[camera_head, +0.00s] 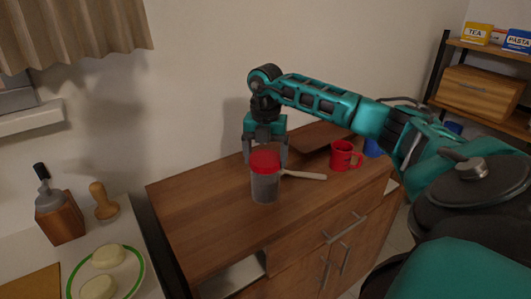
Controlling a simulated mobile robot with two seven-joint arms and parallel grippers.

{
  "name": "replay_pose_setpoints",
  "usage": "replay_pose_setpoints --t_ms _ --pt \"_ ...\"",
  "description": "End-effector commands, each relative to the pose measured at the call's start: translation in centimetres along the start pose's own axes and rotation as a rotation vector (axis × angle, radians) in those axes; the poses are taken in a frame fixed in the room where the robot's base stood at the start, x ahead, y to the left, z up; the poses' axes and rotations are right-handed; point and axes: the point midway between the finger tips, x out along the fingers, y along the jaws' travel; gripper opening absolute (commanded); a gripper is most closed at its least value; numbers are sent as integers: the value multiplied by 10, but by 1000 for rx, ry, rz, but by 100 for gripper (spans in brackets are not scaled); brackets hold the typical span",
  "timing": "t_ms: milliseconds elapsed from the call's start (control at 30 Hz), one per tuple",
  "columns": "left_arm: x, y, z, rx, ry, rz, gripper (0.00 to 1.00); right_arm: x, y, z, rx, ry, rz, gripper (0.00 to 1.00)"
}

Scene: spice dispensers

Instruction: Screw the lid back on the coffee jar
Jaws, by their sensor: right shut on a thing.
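The coffee jar (265,188) stands upright on the wooden cabinet top, clear-sided with dark contents. The red lid (265,160) sits at the jar's mouth and looks level; whether its thread is engaged cannot be seen. My right gripper (265,153) points down from above, with one finger on each side of the lid, and is shut on it. My left gripper is not in view.
A wooden-handled utensil (304,175) lies just right of the jar. A red mug (344,156) and a wooden board (318,137) are farther right. The cabinet top (195,200) is clear to the left. A green-rimmed plate (134,269) is on the left counter.

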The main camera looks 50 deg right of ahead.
Motion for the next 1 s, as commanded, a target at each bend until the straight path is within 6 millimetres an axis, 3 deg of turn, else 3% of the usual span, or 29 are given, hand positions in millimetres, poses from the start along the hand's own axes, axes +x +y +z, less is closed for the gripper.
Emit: replay_pose_setpoints --t_ms 200,633,1000 --pt "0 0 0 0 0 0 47 0 0 0 230 0 -2 48" --pt "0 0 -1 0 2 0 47 1 0 0 306 0 -2 48" --pt "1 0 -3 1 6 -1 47 2 0 0 799 1 -4 48"
